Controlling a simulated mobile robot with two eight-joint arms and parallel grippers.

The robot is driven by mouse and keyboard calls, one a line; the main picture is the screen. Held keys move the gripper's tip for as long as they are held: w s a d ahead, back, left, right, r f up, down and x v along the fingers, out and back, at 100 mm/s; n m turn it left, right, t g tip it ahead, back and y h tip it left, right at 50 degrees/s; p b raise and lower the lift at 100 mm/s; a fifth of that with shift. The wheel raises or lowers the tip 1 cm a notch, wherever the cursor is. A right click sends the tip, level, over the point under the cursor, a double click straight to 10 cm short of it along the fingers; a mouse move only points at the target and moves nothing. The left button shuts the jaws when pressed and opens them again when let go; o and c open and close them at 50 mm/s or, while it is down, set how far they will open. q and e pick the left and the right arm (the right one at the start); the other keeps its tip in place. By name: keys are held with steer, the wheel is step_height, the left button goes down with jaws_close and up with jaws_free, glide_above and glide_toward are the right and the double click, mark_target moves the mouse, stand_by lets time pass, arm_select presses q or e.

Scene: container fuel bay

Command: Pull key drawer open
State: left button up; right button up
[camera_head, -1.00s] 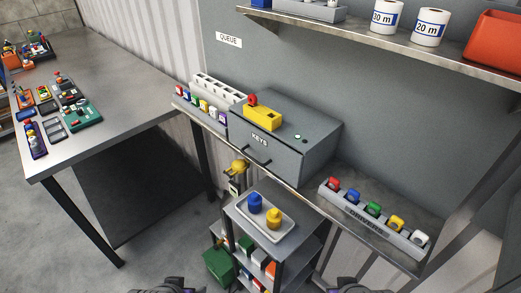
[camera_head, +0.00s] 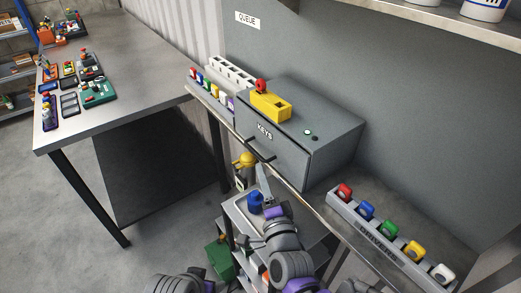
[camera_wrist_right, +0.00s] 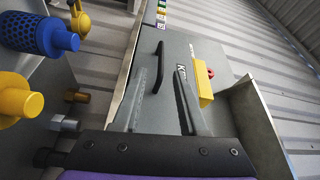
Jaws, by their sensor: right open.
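The key drawer is the grey front labelled KEYS (camera_head: 282,155) on a grey cabinet on the narrow shelf. It looks shut. Its black bar handle (camera_head: 260,149) is on the front. In the right wrist view the handle (camera_wrist_right: 158,68) stands between the two fingers in the picture, beyond or near their tips; I cannot tell whether they touch. My right gripper (camera_head: 263,172) is open and empty, just below and in front of the handle. It also shows in the right wrist view (camera_wrist_right: 160,82). Only grey and purple parts of my left arm show at the bottom edge; its gripper is out of view.
A yellow block (camera_head: 270,106) with a red piece sits on the cabinet. A rack of coloured tags (camera_head: 390,240) is to the right. A yellow padlock-like item (camera_head: 245,160) hangs below the shelf. A cart with a blue item (camera_head: 255,203) stands underneath.

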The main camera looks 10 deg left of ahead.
mark_target(252, 149)
steer(key=x, duration=1)
steer(key=shift+w+a, duration=0.2)
jaws_close()
stand_by(1.1)
